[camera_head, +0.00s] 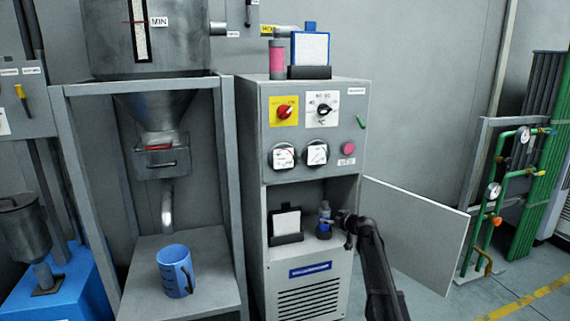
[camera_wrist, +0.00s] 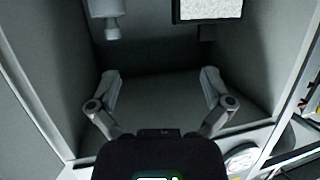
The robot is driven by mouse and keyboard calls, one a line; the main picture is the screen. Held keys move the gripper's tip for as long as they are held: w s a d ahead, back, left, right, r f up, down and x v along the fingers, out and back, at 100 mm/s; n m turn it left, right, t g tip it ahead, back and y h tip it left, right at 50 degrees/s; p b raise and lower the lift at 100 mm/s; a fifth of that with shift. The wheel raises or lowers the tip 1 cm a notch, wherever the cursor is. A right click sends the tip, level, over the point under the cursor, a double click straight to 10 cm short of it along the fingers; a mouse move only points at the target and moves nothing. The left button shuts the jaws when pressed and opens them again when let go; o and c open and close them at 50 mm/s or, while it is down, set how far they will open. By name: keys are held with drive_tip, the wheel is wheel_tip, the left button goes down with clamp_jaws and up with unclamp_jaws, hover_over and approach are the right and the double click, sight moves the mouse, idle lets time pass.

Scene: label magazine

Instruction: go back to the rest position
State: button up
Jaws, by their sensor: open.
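My gripper (camera_head: 345,222) is at the front of the open niche in the grey control cabinet, at the right side of a small blue bottle (camera_head: 324,214). In the camera_head view the two overlap closely, and I cannot tell whether they touch. In the wrist view my gripper (camera_wrist: 160,85) has its two fingers spread wide with nothing between them. Beyond them is the bare niche surface. A grey cylindrical thing (camera_wrist: 104,18) shows at the top left, beyond the left finger. My dark arm comes up from the bottom right in the camera_head view.
A white card in a black holder (camera_head: 287,222) stands in the niche. The open white cabinet door (camera_head: 415,230) swings out to the right, close to my arm. A blue mug (camera_head: 174,272) stands on the stand at left. Green pipes (camera_head: 497,190) are at far right.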

drive_tip(key=s+a+f+m+g+h, duration=0.1)
drive_tip(key=s+a+f+g, duration=0.25)
drive_tip(key=s, duration=0.75)
drive_tip(key=s+a+f+g+h, duration=0.1)
drive_tip(key=s+a+f+g, duration=0.3)
drive_tip(key=s, duration=0.7)
drive_tip(key=s+d+f+m+g+h, duration=0.2)
drive_tip(key=s+d+f, duration=0.1)
drive_tip(key=s, duration=0.8)
drive_tip(key=s+d+f+m+g+h, duration=0.3)
drive_tip(key=s, duration=0.8)
wheel_tip(320, 180, up, 34)
drive_tip(key=p, duration=3.3)
drive_tip(key=shift+s+d+f, duration=0.2)
drive_tip(key=shift+s+d, duration=0.05)
drive_tip(key=shift+d, duration=0.1)
drive_tip(key=c, duration=0.6)
